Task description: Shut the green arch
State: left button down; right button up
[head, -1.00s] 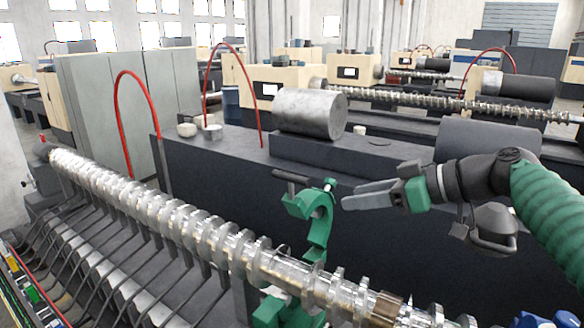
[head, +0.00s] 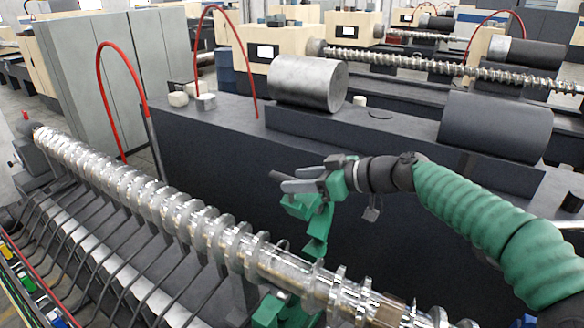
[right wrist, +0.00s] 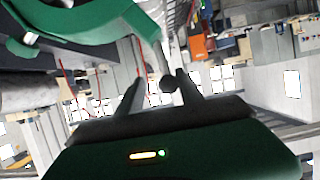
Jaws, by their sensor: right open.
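The green arch (head: 318,224) stands raised behind the silver shaft, above its green base (head: 272,312), swung up off the shaft. Its dark handle (head: 277,176) sticks out at the top. My right gripper (head: 290,180) is at the arch's top, its open fingers beside the handle and hiding part of the arch. In the right wrist view the arch (right wrist: 95,28) curves across the upper left, and its grey handle (right wrist: 165,72) reaches down between the two open fingers (right wrist: 160,92). Whether the fingers touch the handle cannot be told. My left gripper is not in view.
The long lobed shaft (head: 185,212) runs diagonally across the front. A dark machine bed (head: 215,165) stands behind the arch, carrying a grey cylinder (head: 308,82) and a darker one (head: 495,125). Red hoses (head: 128,68) loop up at the left.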

jog(key=shift+w+a+f, duration=0.1)
jog(key=shift+w+a, duration=0.35)
jog(key=shift+a, duration=0.05)
jog(key=shift+s+a+p, duration=0.1)
jog(key=shift+a+p, duration=0.2)
jog(key=shift+a, duration=0.05)
jog(key=shift+s+a, duration=0.45)
jog(key=shift+s, duration=0.2)
jog(key=shift+w, duration=0.25)
jog(key=c, duration=0.4)
jog(key=shift+w+f, duration=0.1)
jog(key=shift+w, duration=0.1)
jog(key=shift+c, duration=1.1)
jog(key=shift+d, duration=0.2)
jog(key=shift+c, duration=1.3)
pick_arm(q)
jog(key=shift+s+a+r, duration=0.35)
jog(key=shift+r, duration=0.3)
pick_arm(e)
grip_shut()
jog(key=shift+a, duration=0.1)
